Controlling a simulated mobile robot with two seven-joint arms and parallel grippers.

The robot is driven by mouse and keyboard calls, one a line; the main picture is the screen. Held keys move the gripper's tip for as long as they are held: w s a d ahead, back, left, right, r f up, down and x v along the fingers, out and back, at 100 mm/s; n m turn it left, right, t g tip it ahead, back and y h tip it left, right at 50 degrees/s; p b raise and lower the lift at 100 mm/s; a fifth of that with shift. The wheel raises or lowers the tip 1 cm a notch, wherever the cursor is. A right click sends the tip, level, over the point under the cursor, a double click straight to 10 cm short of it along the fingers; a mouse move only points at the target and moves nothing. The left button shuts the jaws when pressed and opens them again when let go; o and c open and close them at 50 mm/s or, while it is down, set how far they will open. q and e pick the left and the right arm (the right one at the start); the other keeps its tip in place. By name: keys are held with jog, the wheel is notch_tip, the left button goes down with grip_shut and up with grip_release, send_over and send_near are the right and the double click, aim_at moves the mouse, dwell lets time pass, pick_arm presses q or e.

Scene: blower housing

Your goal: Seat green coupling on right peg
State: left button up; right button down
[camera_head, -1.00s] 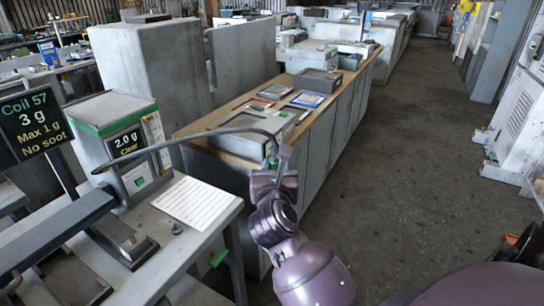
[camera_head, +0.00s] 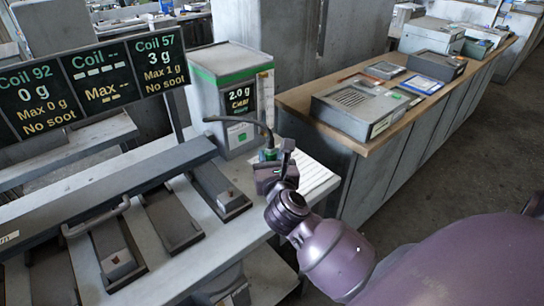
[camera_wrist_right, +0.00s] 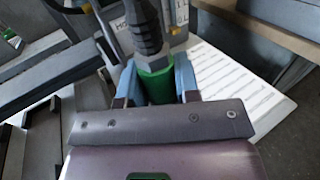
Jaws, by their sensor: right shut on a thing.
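The green coupling (camera_head: 269,154) is on the end of a dark hose (camera_head: 240,121) that comes from the green-striped unit (camera_head: 215,95). My right gripper (camera_head: 270,160) is shut on the coupling above the bench, at the unit's front right. In the right wrist view the green coupling (camera_wrist_right: 157,86) sits between the two blue fingers (camera_wrist_right: 157,88), with the black hose end above it. I cannot make out the right peg in either current view. My left gripper is not in view.
The unit's display reads 2.0 g. Coil signs (camera_head: 90,80) stand at the left, above a long grey bar (camera_head: 100,190) and several dark trays (camera_head: 172,220). A wooden-topped counter (camera_head: 375,140) stands to the right.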

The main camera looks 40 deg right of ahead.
jog(key=shift+s+f+b, duration=0.1)
jog(key=shift+f+b, duration=0.3)
jog(key=shift+f, duration=0.05)
notch_tip(320, 180, down, 3)
jog(key=b, duration=0.2)
jog(key=shift+b, duration=0.4)
jog(key=shift+f+b, duration=0.3)
jog(key=shift+b, duration=0.05)
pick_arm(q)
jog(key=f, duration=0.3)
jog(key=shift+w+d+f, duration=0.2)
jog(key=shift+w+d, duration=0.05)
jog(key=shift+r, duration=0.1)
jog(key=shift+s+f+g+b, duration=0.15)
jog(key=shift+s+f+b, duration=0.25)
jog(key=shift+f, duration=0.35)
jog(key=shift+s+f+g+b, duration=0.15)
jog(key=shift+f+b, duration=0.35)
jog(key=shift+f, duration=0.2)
pick_arm(e)
jog(key=shift+f, duration=1.4)
jog(key=c, duration=0.8)
grip_release()
jog(key=shift+o, duration=0.2)
